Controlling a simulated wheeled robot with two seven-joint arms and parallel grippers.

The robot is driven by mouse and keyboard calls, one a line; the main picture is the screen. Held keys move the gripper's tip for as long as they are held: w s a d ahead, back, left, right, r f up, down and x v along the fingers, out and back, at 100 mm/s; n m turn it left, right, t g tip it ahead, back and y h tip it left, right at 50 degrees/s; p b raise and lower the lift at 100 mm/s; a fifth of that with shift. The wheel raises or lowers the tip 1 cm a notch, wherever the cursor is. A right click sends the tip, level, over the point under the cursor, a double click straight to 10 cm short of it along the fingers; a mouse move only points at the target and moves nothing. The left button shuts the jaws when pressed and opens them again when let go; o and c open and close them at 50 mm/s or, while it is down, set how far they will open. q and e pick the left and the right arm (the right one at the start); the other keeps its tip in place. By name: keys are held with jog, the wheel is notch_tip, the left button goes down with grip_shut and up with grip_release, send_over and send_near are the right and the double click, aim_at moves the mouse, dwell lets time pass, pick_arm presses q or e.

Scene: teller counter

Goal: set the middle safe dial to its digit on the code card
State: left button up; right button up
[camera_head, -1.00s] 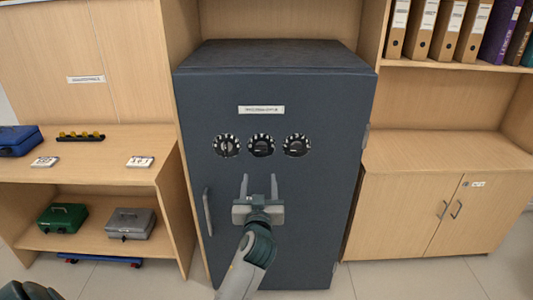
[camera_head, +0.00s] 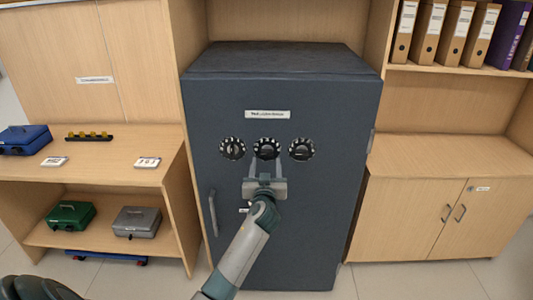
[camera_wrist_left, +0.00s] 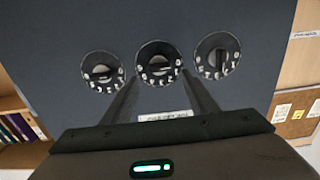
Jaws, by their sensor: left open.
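The dark grey safe (camera_head: 300,220) stands in the middle with three round dials in a row on its door. The middle dial (camera_head: 266,147) is black with white digits around its rim; it also shows at the top centre of the left wrist view (camera_wrist_left: 158,64). My left gripper (camera_head: 265,162) is open and empty, its two fingertips just below and in front of the middle dial. In the left wrist view the fingers (camera_wrist_left: 158,84) spread to either side of the dial's lower part. Two small white cards with dark print, a left one (camera_head: 54,162) and a right one (camera_head: 147,162), lie on the left shelf; their digits are too small to read surely.
The left dial (camera_head: 232,148) and right dial (camera_head: 301,148) sit close beside the middle one. The safe's handle (camera_head: 213,213) sticks out at the lower left. A blue box (camera_head: 25,140), green cash box (camera_head: 70,215) and grey cash box (camera_head: 137,222) are on the left shelves.

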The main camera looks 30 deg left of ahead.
aim_at(266, 153)
pick_arm(q)
jog(key=x, duration=0.4)
jog(key=shift+r+p, duration=0.1)
jog(key=shift+p, duration=0.2)
jog(key=shift+w+a, duration=0.2)
jog(key=shift+w, duration=0.15)
jog(key=shift+w+a, duration=0.25)
jog(key=shift+w, duration=0.2)
jog(key=shift+w+a, duration=0.1)
pick_arm(e)
jog(key=shift+s+d+r+g, duration=0.15)
jog(key=shift+s+d, duration=0.15)
jog(key=shift+s, duration=0.25)
jog(key=shift+s+d+r+g, duration=0.15)
jog(key=shift+s+d, duration=0.15)
jog(key=shift+s, duration=0.2)
pick_arm(q)
jog(key=c, duration=1.1)
pick_arm(e)
jog(key=shift+s+a, duration=0.1)
jog(key=shift+a, duration=0.2)
